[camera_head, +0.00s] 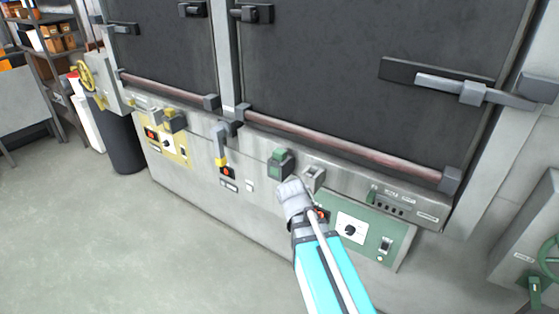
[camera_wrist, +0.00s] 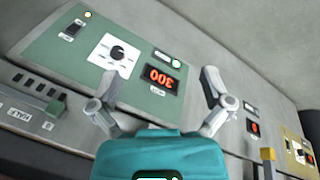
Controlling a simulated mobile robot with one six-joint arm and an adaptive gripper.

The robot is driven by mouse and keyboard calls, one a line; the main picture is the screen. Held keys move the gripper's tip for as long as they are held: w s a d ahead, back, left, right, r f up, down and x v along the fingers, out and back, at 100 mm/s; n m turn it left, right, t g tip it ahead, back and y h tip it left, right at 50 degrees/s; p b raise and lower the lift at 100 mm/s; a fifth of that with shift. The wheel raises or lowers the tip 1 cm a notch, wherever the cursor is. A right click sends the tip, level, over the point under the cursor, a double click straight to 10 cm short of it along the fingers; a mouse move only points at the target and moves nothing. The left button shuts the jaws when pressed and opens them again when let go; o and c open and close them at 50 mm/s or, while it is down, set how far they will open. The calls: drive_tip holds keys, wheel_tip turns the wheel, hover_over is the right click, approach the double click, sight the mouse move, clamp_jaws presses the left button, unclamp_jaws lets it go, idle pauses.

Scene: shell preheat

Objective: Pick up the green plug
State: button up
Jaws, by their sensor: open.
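The green plug (camera_head: 279,164) appears to be the small green block with a grey top on the ledge of the cabinet front, below the right door. My gripper (camera_head: 291,188) is just below and right of it in the head view, apart from it as far as I can tell. In the wrist view my gripper (camera_wrist: 160,80) has its two grey fingers spread with nothing between them.
A green control panel (camera_head: 371,232) with a dial is right of my gripper; it also fills the wrist view's upper left (camera_wrist: 98,78). A grey socket-like block (camera_head: 314,176) sits beside the plug. A yellow panel (camera_head: 167,145) is further left. The floor (camera_head: 130,235) is clear.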

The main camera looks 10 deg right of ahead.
drive_tip(key=w+m+t+h+b, duration=0.2)
drive_tip(key=w+h, duration=0.2)
drive_tip(key=w, duration=0.2)
drive_tip(key=m+t+h+b, duration=0.5)
drive_tip(key=t+h+b, duration=0.1)
drive_tip(key=t, duration=0.4)
approach(276, 155)
drive_tip(key=v, duration=0.2)
drive_tip(key=shift+s+r, duration=0.1)
drive_tip(key=shift+r, duration=0.1)
drive_tip(key=shift+d, duration=0.1)
drive_tip(key=x, duration=0.7)
drive_tip(key=shift+w+f, duration=0.15)
drive_tip(key=shift+w, duration=0.1)
drive_tip(key=shift+w+d, duration=0.4)
drive_tip(key=shift+d, duration=0.05)
